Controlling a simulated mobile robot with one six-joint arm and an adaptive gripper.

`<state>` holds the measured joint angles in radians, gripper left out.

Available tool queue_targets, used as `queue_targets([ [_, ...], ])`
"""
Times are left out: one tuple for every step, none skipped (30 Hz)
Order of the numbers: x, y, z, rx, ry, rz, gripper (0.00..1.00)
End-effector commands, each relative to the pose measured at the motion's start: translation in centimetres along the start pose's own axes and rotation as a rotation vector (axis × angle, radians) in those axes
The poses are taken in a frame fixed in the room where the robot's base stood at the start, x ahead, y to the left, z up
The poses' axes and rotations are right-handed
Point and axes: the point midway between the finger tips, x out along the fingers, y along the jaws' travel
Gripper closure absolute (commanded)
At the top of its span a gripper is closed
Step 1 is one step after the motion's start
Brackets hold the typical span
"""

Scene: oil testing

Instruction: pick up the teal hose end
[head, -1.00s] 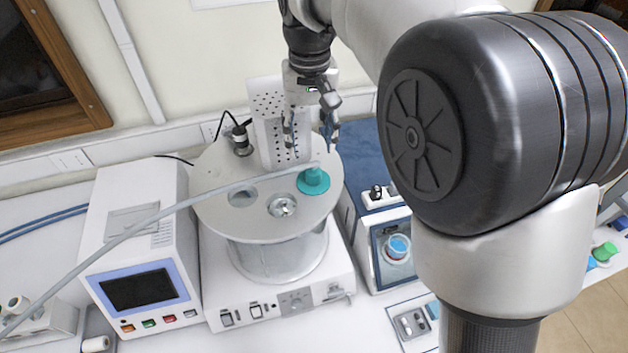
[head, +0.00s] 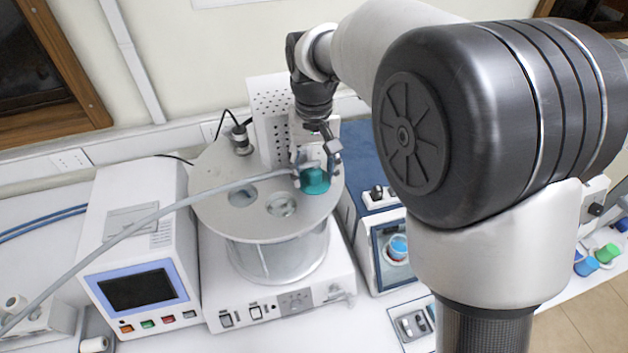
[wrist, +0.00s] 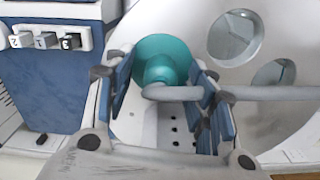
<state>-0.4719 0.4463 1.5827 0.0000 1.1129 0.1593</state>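The teal hose end (head: 315,182) sits on the round metal lid (head: 215,210), near its right rear edge, with a grey hose (head: 150,217) running from it to the lower left. In the wrist view the teal hose end (wrist: 164,62) has a wide base and a narrower neck. My gripper (head: 315,172) is down at the hose end, and in the wrist view my gripper (wrist: 160,88) is open, with one blue-padded finger on each side of the neck. A gap shows between the fingers and the teal part. The hose passes across the right finger.
The lid has two round openings (head: 281,204), and a black-cabled fitting (head: 241,140) stands at its back. A perforated white panel (head: 268,110) rises behind the lid. A white box with a screen (head: 140,287) stands left; a blue-topped device (head: 370,165) stands right.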

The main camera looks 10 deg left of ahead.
Motion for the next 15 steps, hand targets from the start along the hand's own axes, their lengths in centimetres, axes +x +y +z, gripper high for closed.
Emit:
queue_targets([
  [-0.02, -0.01, -0.01, 0.000, 0.000, 0.000, 0.53],
  [-0.02, -0.01, -0.01, 0.000, 0.000, 0.000, 0.55],
  [-0.03, -0.01, -0.01, 0.000, 0.000, 0.000, 0.58],
  [-0.03, -0.01, -0.01, 0.000, 0.000, 0.000, 0.60],
  [-0.03, -0.01, -0.01, 0.000, 0.000, 0.000, 0.62],
  [-0.03, -0.01, -0.01, 0.000, 0.000, 0.000, 0.65],
  [-0.03, -0.01, -0.01, 0.000, 0.000, 0.000, 0.67],
  [-0.04, -0.01, -0.01, 0.000, 0.000, 0.000, 0.69],
  [-0.04, -0.01, -0.01, 0.000, 0.000, 0.000, 0.71],
  [-0.04, -0.01, -0.01, 0.000, 0.000, 0.000, 0.73],
  [-0.04, -0.01, -0.01, 0.000, 0.000, 0.000, 0.75],
  [-0.04, -0.01, -0.01, 0.000, 0.000, 0.000, 0.78],
  [-0.04, -0.01, -0.01, 0.000, 0.000, 0.000, 0.80],
  [-0.04, -0.01, -0.01, 0.000, 0.000, 0.000, 0.82],
  [-0.04, -0.01, -0.01, 0.000, 0.000, 0.000, 0.85],
])
